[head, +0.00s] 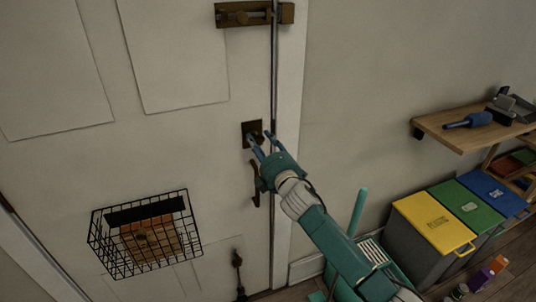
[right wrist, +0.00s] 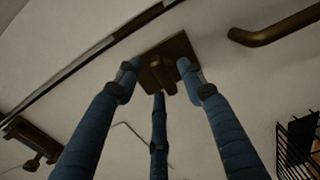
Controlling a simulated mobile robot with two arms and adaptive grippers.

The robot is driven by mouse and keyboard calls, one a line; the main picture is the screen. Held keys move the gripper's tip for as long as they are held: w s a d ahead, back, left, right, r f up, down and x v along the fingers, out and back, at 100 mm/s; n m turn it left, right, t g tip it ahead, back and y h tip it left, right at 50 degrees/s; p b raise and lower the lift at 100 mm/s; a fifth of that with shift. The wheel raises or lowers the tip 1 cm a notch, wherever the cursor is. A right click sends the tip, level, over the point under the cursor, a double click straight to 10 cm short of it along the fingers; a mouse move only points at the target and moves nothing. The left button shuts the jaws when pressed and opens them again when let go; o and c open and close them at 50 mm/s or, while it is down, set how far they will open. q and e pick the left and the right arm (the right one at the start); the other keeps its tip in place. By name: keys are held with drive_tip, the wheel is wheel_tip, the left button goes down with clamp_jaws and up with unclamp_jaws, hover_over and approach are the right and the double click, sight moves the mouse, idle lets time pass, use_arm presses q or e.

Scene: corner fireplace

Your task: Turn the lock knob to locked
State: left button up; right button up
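The lock's dark square plate (head: 249,127) is on the white door near its right edge, and it also shows in the right wrist view (right wrist: 180,47). Its small brown knob (right wrist: 157,63) shows there between my fingertips. My right gripper (head: 259,138) reaches the lock from the lower right. In the right wrist view its blue fingers (right wrist: 157,76) are spread apart around the knob, and gaps show between fingertips and knob. Whether any fingertip touches the plate is hard to tell. The head view hides most of the knob behind the fingers. My left gripper is not in view.
A dark door handle (head: 255,188) is just below the lock. A brass slide bolt (head: 240,15) is above it. A black wire basket (head: 100,240) hangs on the door. Right are a wooden shelf (head: 450,132) and yellow, green and blue-lidded bins (head: 432,222).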

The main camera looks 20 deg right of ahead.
drive_tip(key=s, duration=0.9)
drive_tip(key=shift+s+d, duration=0.2)
wheel_tip(320, 180, down, 20)
drive_tip(key=s+d+m+g, duration=0.2)
drive_tip(key=m+g, duration=0.1)
drive_tip(key=g, duration=0.1)
drive_tip(key=s+f+m+g, duration=0.15)
drive_tip(key=s+f, duration=0.25)
drive_tip(key=f, duration=0.4)
drive_tip(key=s+d+f+m+g+h, duration=0.1)
drive_tip(key=s+f+m, duration=0.1)
drive_tip(key=s+f, duration=0.35)
drive_tip(key=s+f+m+g, duration=0.1)
drive_tip(key=s+f+g, duration=0.15)
drive_tip(key=f, duration=0.65)
drive_tip(key=s+a+f+m+g, duration=0.1)
drive_tip(key=s+f+m+g, duration=0.1)
drive_tip(key=s+f, duration=0.6)
drive_tip(key=s+a+f+m+g+b, duration=0.1)
drive_tip(key=s+f+m+g, duration=0.2)
drive_tip(key=s+f, duration=0.6)
drive_tip(key=s+a+f+m+g, duration=0.1)
drive_tip(key=s+f+m+g, duration=0.2)
drive_tip(key=s, duration=2.5)
wheel_tip(320, 180, down, 6)
drive_tip(key=shift+r+b, duration=0.25)
drive_tip(key=shift+b, duration=0.15)
